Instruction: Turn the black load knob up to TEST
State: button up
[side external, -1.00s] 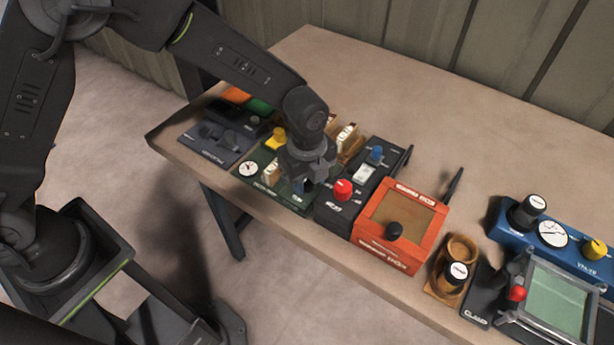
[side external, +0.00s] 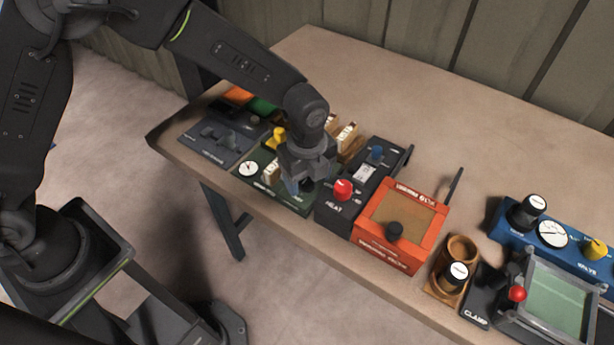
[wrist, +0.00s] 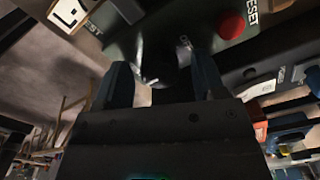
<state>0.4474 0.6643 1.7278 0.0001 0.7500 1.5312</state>
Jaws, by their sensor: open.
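The green panel (side external: 289,199) lies near the front edge of the bench, with a yellow knob and a round white dial on it. My gripper (side external: 300,187) is low over this panel, pointing down. In the wrist view my gripper (wrist: 160,68) is open, with one finger on each side of a dark knob (wrist: 158,58), which looks like the load knob. I cannot tell whether the fingers touch it. Its pointer setting is unclear in shadow. A partly visible label ending in "ST" shows at upper left. My gripper hides the knob in the side view.
A red button (wrist: 231,25) marked RESET is close to the right finger. The black HEAT box with a red knob (side external: 343,190) stands just right of my gripper. An orange box (side external: 385,258) follows. Wooden blocks (side external: 346,137) stand behind. The back of the bench is clear.

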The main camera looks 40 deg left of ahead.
notch_tip(320, 180, up, 13)
jog(key=shift+r, duration=0.2)
dwell(0.3)
jog(key=s+a+r+n+t, duration=0.3)
jog(key=s+a+r+n, duration=0.5)
jog(key=a+r+n, duration=0.3)
jog(key=s+a+f+n+t, duration=0.2)
jog(key=s+a+n, duration=0.6)
jog(key=s+n, duration=0.3)
jog(key=shift+a+n+t, duration=0.2)
jog(key=shift+n+t, duration=0.1)
jog(key=shift+w+r, duration=0.1)
dwell(1.2)
